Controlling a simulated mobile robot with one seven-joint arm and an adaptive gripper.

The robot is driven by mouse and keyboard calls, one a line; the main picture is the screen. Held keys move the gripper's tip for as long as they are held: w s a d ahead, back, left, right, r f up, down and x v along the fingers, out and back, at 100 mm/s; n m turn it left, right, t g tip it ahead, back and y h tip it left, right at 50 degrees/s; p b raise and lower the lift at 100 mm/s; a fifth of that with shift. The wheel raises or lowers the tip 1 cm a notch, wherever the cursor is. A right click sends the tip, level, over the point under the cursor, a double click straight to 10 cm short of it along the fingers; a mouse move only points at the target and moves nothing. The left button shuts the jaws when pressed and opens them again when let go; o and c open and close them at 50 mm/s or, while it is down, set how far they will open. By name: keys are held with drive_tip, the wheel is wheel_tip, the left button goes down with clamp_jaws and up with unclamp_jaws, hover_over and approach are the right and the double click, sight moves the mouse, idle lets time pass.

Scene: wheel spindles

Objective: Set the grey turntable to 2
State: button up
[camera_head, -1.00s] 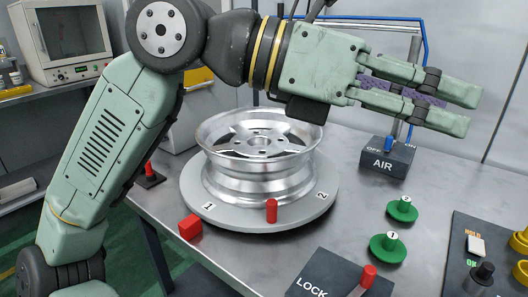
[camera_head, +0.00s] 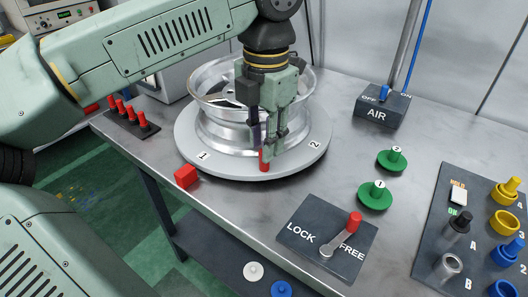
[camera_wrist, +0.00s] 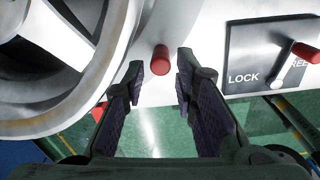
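The grey turntable (camera_head: 225,168) carries a silver wheel (camera_head: 205,115) and bears the labels 1 (camera_head: 203,156) and 2 (camera_head: 314,144). Label 1 is the one nearer the red block (camera_head: 187,177) on the table by the rim. A red peg (camera_head: 264,160) stands upright on the turntable's front edge, partly hidden by my gripper (camera_head: 268,150). My gripper points down at the peg. In the wrist view my gripper (camera_wrist: 165,75) is open, with the red peg (camera_wrist: 160,60) in line with the gap, near the fingertips.
A lock plate (camera_head: 300,215) has its red-knobbed lever (camera_head: 345,232) at FREE. Green pegs (camera_head: 375,197), an AIR switch box (camera_head: 382,108) and a dark panel (camera_head: 435,235) with knobs lie to the right. Red pins (camera_head: 127,113) stand at the table's left edge.

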sight(264, 169)
drive_tip(key=shift+f, duration=2)
drive_tip(key=shift+c, duration=0.3)
clamp_jaws()
